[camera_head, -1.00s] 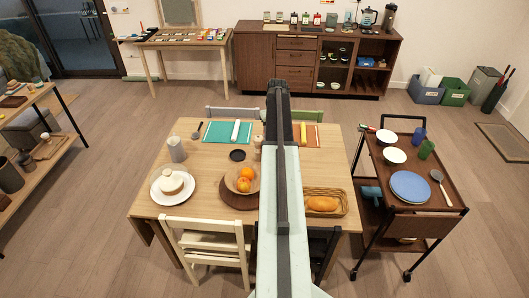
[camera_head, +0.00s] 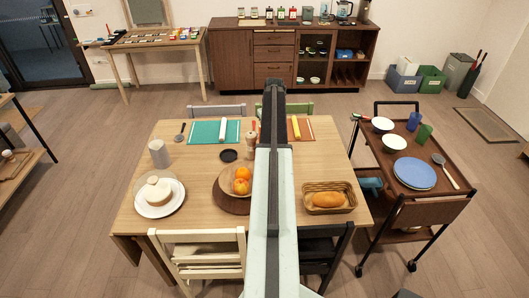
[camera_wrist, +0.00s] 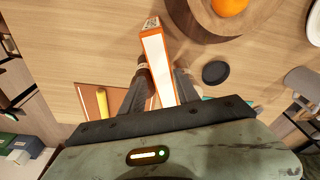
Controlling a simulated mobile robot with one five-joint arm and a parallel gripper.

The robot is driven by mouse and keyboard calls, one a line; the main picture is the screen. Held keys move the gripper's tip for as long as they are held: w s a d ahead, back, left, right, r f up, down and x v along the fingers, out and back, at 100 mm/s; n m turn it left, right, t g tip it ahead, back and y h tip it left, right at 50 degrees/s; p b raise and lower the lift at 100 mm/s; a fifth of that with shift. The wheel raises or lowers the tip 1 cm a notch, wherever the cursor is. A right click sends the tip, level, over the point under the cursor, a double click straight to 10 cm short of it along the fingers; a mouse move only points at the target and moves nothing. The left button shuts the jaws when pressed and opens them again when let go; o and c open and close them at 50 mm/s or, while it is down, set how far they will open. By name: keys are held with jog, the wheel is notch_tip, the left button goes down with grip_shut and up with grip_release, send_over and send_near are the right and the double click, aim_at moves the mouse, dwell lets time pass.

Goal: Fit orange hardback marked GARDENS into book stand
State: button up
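In the wrist view an orange hardback (camera_wrist: 161,62) shows edge-on, with orange covers around a white face and a small printed patch at its far end. It sits between the two dark fingers of my gripper (camera_wrist: 161,88), which flank it closely and appear shut on it. It is held over the wooden table. The title GARDENS cannot be read. In the head view my arm hides the book, and the gripper end (camera_head: 272,88) points away toward the sideboard. I cannot make out a book stand in either view.
The table (camera_head: 200,160) holds a fruit bowl (camera_head: 228,181), a cake plate (camera_head: 155,209), a bread basket (camera_head: 308,196), a pepper mill (camera_head: 252,139) and a dark coaster (camera_head: 228,155). Chairs stand around it. A trolley (camera_head: 431,165) with dishes is at right; a sideboard (camera_head: 230,55) stands behind.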

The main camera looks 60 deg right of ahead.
jog(key=shift+w+f+b, duration=0.2)
jog(key=shift+f+b, duration=0.35)
jog(key=shift+f, duration=0.15)
jog(key=shift+w+f+b, duration=0.2)
jog(key=shift+f+b, duration=0.3)
jog(key=shift+f, duration=0.15)
jog(key=f+b, duration=0.4)
jog(key=shift+w+d+f+b, duration=0.15)
jog(key=shift+w+f+b, duration=0.05)
jog(key=shift+f+b, duration=0.15)
grip_shut()
